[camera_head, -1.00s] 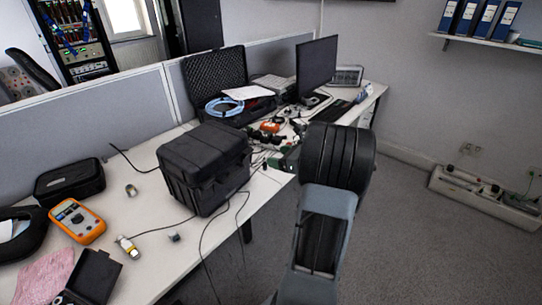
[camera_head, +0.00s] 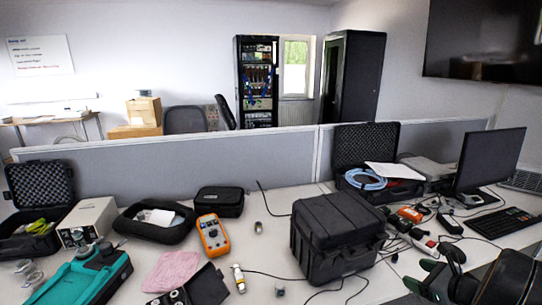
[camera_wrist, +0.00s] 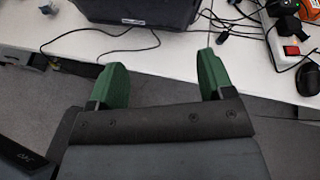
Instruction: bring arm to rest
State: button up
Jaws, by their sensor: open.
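My gripper (camera_wrist: 161,68) shows in the wrist view with its two green fingers wide apart and nothing between them. The fingers point toward the front edge of the white desk (camera_wrist: 170,45), with grey floor below them. A black case (camera_wrist: 140,12) stands on the desk just beyond the fingertips, apart from them. In the head view, part of my dark arm shows at the lower right corner, in front of the desk.
The black cube case (camera_head: 335,235), an orange meter (camera_head: 213,236) and a teal device (camera_head: 85,272) stand on the desk. Cables and a red-switched power strip (camera_wrist: 291,48) lie near my gripper. A monitor (camera_head: 487,160) stands at the right. A grey partition (camera_head: 180,170) runs behind.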

jog(key=s+a+n+g+p, duration=0.1)
jog(key=s+a+n+g, duration=0.2)
jog(key=a+n, duration=0.25)
jog(key=s+a+r+n+g+h+p, duration=0.1)
jog(key=s+a+n+g, duration=0.15)
jog(key=a+n, duration=0.3)
jog(key=s+a+n+g+p, duration=0.1)
jog(key=s+a+n+g, duration=0.1)
jog(key=a+n+g, duration=0.4)
jog(key=s+a+r+n+t+h+p, duration=0.2)
jog(key=s+a+r+n+t+h, duration=0.1)
jog(key=a+r+n, duration=0.6)
jog(key=a+n, duration=0.2)
jog(key=n, duration=0.1)
jog(key=shift+s, duration=0.3)
